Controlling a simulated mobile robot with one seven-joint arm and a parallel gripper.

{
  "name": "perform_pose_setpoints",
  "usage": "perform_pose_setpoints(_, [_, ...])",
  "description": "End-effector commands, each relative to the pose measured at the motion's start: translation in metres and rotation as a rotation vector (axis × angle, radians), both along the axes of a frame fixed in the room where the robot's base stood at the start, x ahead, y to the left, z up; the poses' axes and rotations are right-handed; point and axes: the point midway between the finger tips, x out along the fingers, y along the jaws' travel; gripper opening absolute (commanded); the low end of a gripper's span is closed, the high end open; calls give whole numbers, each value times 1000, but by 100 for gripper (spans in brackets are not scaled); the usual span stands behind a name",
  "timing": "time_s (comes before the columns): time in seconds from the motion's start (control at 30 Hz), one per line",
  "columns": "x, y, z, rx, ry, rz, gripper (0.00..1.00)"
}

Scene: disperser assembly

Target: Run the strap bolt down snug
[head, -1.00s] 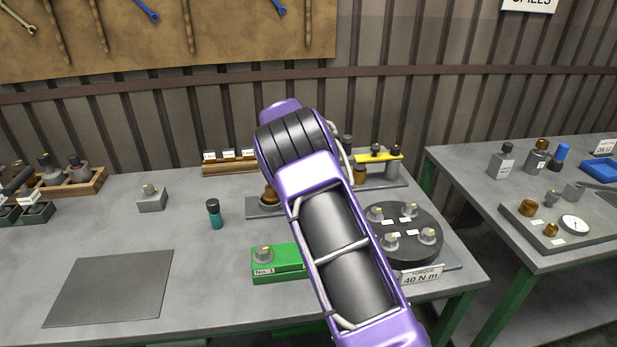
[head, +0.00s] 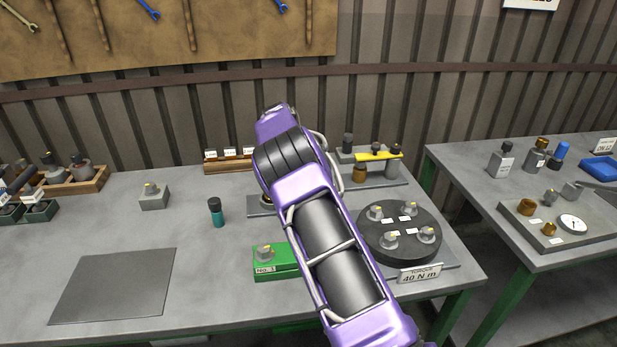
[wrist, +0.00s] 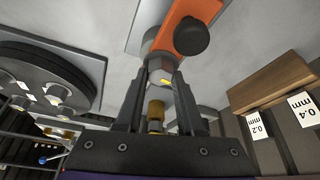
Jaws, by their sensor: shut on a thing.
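My gripper (wrist: 160,72) is shut on a grey hex-headed bolt with a yellow mark, the strap bolt (wrist: 161,76), in the wrist view. The bolt sits at the end of an orange strap (wrist: 187,28). A round black knob (wrist: 191,36) stands on the strap beside the fingers. A brass piece (wrist: 155,110) shows between the fingers, closer to the palm; how it joins the bolt is unclear. In the head view my purple arm hides the gripper, the bolt and the strap. Whether the bolt head is seated cannot be told.
A round black plate (head: 398,252) with several grey bolts stands right of my arm; it also shows in the wrist view (wrist: 45,68). A green block (head: 272,266) is close in front. A wooden rack (wrist: 270,80) with gauge labels stands behind.

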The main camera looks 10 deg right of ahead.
Motion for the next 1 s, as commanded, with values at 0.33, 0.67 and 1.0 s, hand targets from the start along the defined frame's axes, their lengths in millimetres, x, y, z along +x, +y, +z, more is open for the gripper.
perform_pose_setpoints(0.33, [0,1,0,1,0,1,68])
perform_pose_setpoints(0.67, [0,2,5,0,-1,2,68])
perform_pose_setpoints(1.0, [-9,26,67,1,-4,3,68])
